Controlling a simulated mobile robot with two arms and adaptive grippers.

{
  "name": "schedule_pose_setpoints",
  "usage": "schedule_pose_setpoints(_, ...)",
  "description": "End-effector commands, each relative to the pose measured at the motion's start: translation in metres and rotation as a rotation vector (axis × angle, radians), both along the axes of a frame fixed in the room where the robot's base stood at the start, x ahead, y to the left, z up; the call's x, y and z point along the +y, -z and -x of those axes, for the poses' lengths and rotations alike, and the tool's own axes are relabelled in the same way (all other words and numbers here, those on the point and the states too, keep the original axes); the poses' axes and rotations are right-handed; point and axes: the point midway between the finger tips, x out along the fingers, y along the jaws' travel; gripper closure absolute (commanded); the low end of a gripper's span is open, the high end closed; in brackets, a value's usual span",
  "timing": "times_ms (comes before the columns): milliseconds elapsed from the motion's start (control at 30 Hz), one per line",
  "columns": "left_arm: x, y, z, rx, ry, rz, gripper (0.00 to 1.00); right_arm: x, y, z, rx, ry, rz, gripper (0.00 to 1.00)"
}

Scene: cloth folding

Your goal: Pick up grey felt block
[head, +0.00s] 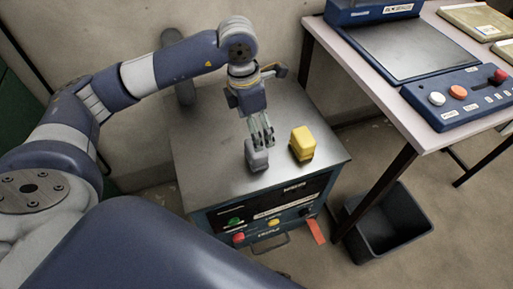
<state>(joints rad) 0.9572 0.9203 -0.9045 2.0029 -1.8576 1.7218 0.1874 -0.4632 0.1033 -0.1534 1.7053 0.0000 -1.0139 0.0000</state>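The grey felt block (257,157) stands upright on the metal top of a small cabinet, near its front edge. My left gripper (262,143) points down right at the block's top, with its fingers at the block's upper end. I cannot tell whether the fingers touch the block or are closed on it. A yellow block (302,143) stands to the right of the grey block with a small gap between them. My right gripper is not in view.
The cabinet top (200,150) is clear to the left of the blocks. Its front has buttons and a display. A white table (430,110) with a blue control panel (470,95) stands to the right. A dark bin (392,222) is on the floor below.

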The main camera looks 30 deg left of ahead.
Motion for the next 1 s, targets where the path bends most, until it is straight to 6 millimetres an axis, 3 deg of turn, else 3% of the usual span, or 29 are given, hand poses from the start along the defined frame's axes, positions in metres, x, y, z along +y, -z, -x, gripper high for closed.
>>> schedule_pose_setpoints(300, 0.001, 0.046, -0.003, 0.006, -0.005, -0.015, 0.14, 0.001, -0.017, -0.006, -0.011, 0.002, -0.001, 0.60)
schedule_pose_setpoints(567, -0.001, 0.062, -0.002, 0.005, -0.004, -0.014, 0.14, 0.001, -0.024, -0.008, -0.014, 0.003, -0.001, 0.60)
schedule_pose_setpoints(833, -0.003, 0.101, 0.001, 0.006, -0.003, -0.013, 0.14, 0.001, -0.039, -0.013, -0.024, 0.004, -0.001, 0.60)
schedule_pose_setpoints(1000, -0.003, 0.107, 0.000, 0.002, -0.003, -0.013, 0.14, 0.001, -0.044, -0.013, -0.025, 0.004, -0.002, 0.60)
